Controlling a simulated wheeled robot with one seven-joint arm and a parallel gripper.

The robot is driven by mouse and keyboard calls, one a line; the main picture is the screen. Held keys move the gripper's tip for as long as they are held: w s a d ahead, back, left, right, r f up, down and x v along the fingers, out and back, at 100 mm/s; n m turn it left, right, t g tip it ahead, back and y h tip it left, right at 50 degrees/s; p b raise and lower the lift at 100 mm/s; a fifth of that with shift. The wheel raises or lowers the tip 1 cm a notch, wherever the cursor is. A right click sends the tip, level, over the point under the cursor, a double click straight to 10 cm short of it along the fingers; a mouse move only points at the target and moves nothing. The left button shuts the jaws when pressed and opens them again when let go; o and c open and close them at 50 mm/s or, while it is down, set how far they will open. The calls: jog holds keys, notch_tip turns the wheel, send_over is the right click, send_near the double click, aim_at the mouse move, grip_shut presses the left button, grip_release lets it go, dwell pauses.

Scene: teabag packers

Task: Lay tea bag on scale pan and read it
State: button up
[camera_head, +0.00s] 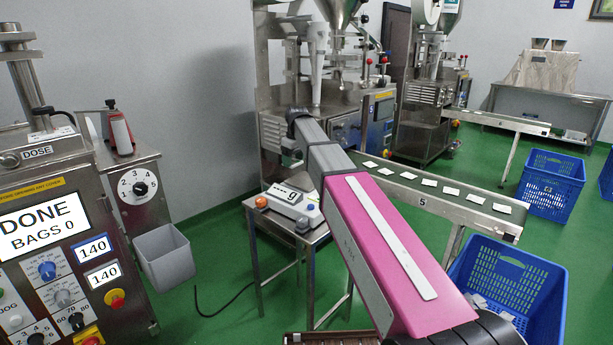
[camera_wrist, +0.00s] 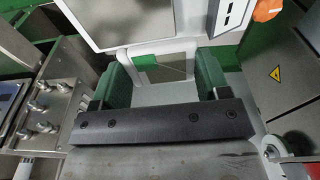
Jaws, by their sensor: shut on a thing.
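My gripper (camera_wrist: 165,82) shows in the wrist view with its two green fingers on either side of a pale piece with a darker patch, the tea bag (camera_wrist: 165,93). The fingers partly cover its edges. The scale (camera_head: 291,203) stands on a small steel table in the head view, with its pan on top. In the wrist view the pan (camera_wrist: 125,20) is a flat grey plate with a white rim, just beyond the fingers. The tea bag looks apart from the plate, but its height is unclear. My gripper is not clear in the head view. I cannot read a weight.
An orange knob (camera_head: 261,202) sits at the table's left edge. A conveyor (camera_head: 475,210) with several white bags runs right of it, and a blue crate (camera_head: 550,285) stands below. A dosing machine (camera_head: 60,200) and a grey bin (camera_head: 165,257) are left. Green floor is open between.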

send_over(306, 180)
notch_tip(306, 180, down, 3)
jog(key=shift+f, duration=0.15)
jog(key=shift+w+d+f, duration=0.1)
jog(key=shift+f, duration=1.85)
jog(key=shift+f, duration=0.15)
jog(key=o, duration=0.9)
jog(key=r, duration=0.8)
jog(key=s+d+r, duration=0.1)
jog(key=r, duration=0.3)
jog(key=shift+r, duration=0.1)
